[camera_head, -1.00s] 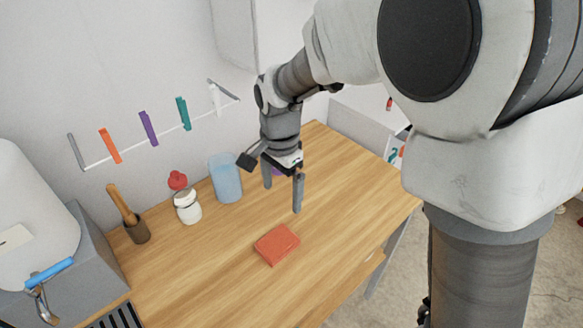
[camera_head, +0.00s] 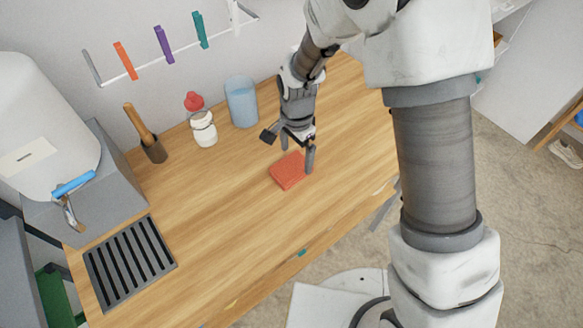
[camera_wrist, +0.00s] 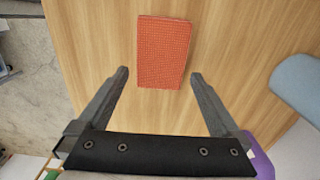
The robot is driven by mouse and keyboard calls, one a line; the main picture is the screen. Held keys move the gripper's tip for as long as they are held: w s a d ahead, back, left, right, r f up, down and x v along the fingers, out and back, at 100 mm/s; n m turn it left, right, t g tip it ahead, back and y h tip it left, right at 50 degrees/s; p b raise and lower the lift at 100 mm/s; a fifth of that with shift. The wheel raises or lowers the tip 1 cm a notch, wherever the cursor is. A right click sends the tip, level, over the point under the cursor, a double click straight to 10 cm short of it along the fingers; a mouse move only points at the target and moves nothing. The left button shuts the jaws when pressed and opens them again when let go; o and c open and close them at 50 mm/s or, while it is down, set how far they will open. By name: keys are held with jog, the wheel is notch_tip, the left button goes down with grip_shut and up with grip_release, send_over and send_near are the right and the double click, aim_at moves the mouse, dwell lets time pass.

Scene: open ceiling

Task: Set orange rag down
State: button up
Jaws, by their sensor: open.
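The orange rag (camera_head: 287,174) is a folded, flat rectangle lying on the wooden tabletop, in the middle of the head view. In the wrist view the orange rag (camera_wrist: 163,52) lies just beyond my fingertips, centred between their lines. My gripper (camera_head: 297,160) hangs over the table at the rag's far side, its fingers pointing down. In the wrist view my gripper (camera_wrist: 158,75) has its two fingers wide apart with nothing between them but bare wood and the rag's near edge. I cannot tell exactly how high the fingertips are above the table.
A dark slotted grate (camera_head: 130,262) lies at the left. The table's wood (camera_head: 215,215) is clear around the rag.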

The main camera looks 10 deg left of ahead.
aim_at(296, 163)
jog(key=shift+f, duration=1.9)
jog(key=c, duration=1.2)
jog(key=shift+c, duration=0.2)
jog(key=shift+r, duration=0.15)
